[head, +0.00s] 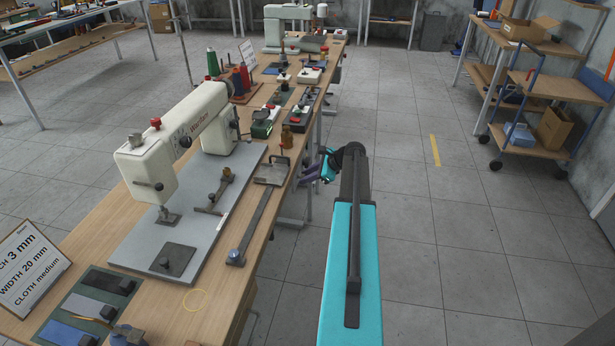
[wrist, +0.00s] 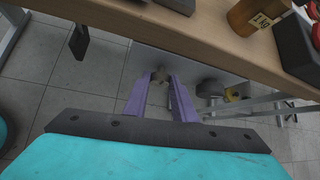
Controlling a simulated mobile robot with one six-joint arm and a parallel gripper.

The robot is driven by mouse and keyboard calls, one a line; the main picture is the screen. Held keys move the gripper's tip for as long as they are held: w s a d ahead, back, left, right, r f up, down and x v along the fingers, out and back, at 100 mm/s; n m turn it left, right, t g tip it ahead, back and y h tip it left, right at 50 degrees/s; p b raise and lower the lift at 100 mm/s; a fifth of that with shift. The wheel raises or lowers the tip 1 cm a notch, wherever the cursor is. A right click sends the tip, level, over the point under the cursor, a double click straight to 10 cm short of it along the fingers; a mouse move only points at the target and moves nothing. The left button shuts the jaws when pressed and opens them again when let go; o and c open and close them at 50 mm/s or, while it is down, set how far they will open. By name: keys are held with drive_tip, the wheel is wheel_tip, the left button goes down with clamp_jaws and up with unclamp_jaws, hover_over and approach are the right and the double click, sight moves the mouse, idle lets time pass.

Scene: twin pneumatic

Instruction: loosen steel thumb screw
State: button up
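My gripper (wrist: 160,78) has two purple fingers spread apart, with a visible gap between them. It is beside the right edge of the workbench; in the head view its purple fingers (head: 311,172) point left at the bench side. In the wrist view a small brownish knob (wrist: 158,76) shows between the fingertips, below the bench top; I cannot tell whether they touch it. A grey rounded knob (wrist: 211,90) is right of the fingers, under the bench. I cannot tell which part is the steel thumb screw. A cream sewing machine (head: 190,135) stands on a grey plate (head: 135,250).
The bench edge (wrist: 200,40) runs close above the fingers. A brown labelled bottle (wrist: 258,15) and a dark block (wrist: 297,45) stand near that edge. A flat metal tool (head: 255,220) lies on the bench.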

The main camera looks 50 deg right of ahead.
drive_tip(key=shift+c, duration=1.4)
drive_tip(key=shift+s+a+f+n+t+h+b, duration=0.1)
drive_tip(key=shift+a+f+n+t+h+b, duration=0.2)
drive_tip(key=shift+b, duration=0.6)
drive_tip(key=n+t+h+b, duration=0.1)
drive_tip(key=b, duration=0.3)
drive_tip(key=n+t+h+b, duration=0.1)
drive_tip(key=h+b, duration=0.1)
drive_tip(key=b, duration=0.2)
drive_tip(key=shift+s+a+f+t+b, duration=0.15)
drive_tip(key=shift+t+b, duration=0.15)
drive_tip(key=shift+b, duration=0.8)
drive_tip(key=n+t+h+b, duration=0.1)
drive_tip(key=b, duration=0.7)
drive_tip(key=f+n+t+h+b, duration=0.1)
drive_tip(key=n+t+b, duration=0.1)
drive_tip(key=b, duration=0.6)
drive_tip(key=shift+a+t+h, duration=0.1)
drive_tip(key=shift+t+h, duration=0.2)
drive_tip(key=n+b, duration=0.1)
drive_tip(key=b, duration=0.2)
drive_tip(key=shift+t, duration=0.3)
drive_tip(key=shift+r+t+h+b, duration=0.2)
drive_tip(key=shift+t+h+b, duration=0.1)
drive_tip(key=shift+b, duration=0.75)
